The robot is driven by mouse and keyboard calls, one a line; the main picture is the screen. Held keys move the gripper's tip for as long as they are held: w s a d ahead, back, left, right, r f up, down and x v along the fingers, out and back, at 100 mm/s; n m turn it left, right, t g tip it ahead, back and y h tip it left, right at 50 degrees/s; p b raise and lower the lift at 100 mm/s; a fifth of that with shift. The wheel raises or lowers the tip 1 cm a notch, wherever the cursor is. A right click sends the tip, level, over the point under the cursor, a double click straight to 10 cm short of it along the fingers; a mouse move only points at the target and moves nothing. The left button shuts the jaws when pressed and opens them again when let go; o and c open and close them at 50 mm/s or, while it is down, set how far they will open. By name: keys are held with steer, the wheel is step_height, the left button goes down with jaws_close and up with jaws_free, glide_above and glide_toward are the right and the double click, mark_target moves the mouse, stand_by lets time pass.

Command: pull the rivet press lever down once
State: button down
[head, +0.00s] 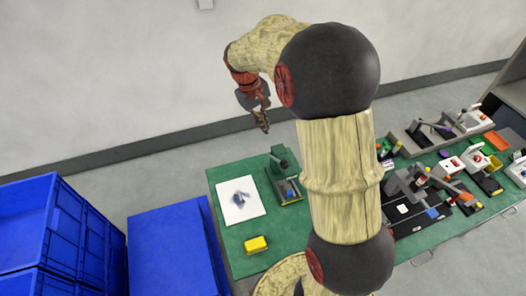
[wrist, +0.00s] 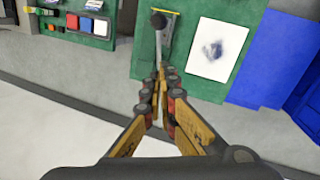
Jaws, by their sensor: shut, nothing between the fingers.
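A small green press (head: 290,190) with a dark upright head stands near the left end of the green bench; I take it for the rivet press. In the wrist view the press (wrist: 171,32) is at the top, beyond my fingers. Its lever (wrist: 157,48) shows as a thin grey bar with a round black knob. My gripper (head: 263,124) is raised above and behind the press in the head view, shut and empty. In the wrist view its fingertips (wrist: 160,83) point toward the press and overlap the line of the lever. I cannot tell the exact gap; no contact is clear.
A white sheet with a dark smudge (head: 238,203) lies left of the press, and a yellow block (head: 256,245) lies in front. Blue crates (head: 168,250) stand left of the bench (head: 228,172). Several lever devices and coloured bins crowd its right side. A wall (head: 120,90) is behind.

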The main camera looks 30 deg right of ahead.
steer(key=shift+s+d+r, duration=0.1)
steer(key=shift+d+r, duration=0.05)
steer(key=shift+r, duration=0.1)
steer(key=s+x, duration=0.3)
steer(key=x, duration=1)
steer(key=shift+r+p, duration=0.2)
steer(key=shift+p, duration=0.1)
